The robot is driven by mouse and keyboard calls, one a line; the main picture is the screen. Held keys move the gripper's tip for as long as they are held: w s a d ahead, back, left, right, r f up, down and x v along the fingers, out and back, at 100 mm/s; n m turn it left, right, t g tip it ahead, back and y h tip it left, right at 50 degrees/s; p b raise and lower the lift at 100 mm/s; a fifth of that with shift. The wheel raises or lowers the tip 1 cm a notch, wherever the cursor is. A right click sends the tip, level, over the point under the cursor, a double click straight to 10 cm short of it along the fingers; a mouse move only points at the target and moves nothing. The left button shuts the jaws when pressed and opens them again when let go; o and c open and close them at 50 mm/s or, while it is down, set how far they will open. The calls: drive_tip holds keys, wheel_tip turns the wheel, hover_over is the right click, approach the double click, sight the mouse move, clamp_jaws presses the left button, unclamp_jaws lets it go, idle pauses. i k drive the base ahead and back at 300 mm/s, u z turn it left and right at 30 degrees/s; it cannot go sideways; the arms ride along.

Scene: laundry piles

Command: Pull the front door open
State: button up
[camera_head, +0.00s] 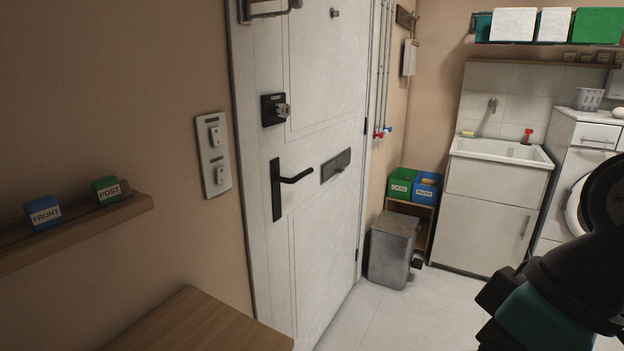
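The white front door (320,240) stands at the centre-left and looks shut in its frame. Its black lever handle (294,178) is near the door's left edge, with the lever about level and pointing right. Above it is a black lock plate (271,109) marked FRONT, with a metal knob or key (283,110) in it. A metal door guard (270,11) sits at the top left edge, partly cut off; I cannot tell if it is engaged. Dark and teal parts of my arm show at the lower right, away from the door. No gripper fingers are visible.
A wooden shelf (90,231) with FRONT and POST tags and a wooden surface (200,325) lie left of the door. A grey pedal bin (391,248) stands near its right side, before green and blue boxes. Bare tiled floor (400,320) lies in front.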

sight(307, 60)
drive_tip(key=k, duration=0.2)
drive_tip(key=z, duration=1.3)
drive_tip(key=i, duration=1)
drive_tip(key=u, duration=2.2)
